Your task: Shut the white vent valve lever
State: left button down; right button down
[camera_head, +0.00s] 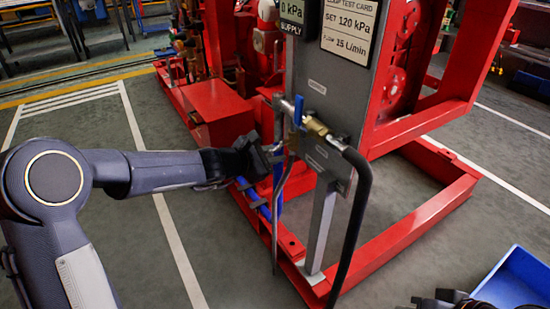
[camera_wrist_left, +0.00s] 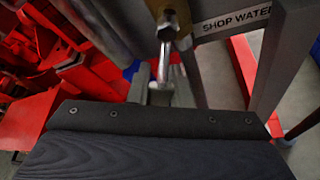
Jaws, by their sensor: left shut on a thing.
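My left gripper (camera_head: 274,152) reaches in from the left to the front of the grey panel, below the blue lever, and is shut. In the left wrist view a pale, whitish piece (camera_wrist_left: 160,93) stands just beyond the dark gripper edge, below a metal end and a brass fitting (camera_wrist_left: 176,12). It appears to be the white vent valve lever, held in my left gripper. The gripper hides most of it in the head view, and its exact angle cannot be told. Dark parts at the bottom right edge (camera_head: 456,299) look like my right gripper; its fingers cannot be made out.
The grey panel (camera_head: 338,88) carries a blue lever (camera_head: 298,110), a brass valve (camera_head: 316,127) and a black hose (camera_head: 359,195). A display reads 0 kPa. A red frame (camera_head: 425,217) surrounds the panel post. A blue bin (camera_head: 515,285) is at bottom right. Floor at left is clear.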

aim_at(268, 155)
pick_arm(q)
jog(key=c, duration=1.3)
grip_release()
jog(key=p+v, duration=0.2)
jog(key=v, duration=0.5)
jog(key=shift+s+a+r, duration=0.1)
jog(key=shift+s+a, duration=0.2)
jog(key=shift+c, duration=0.4)
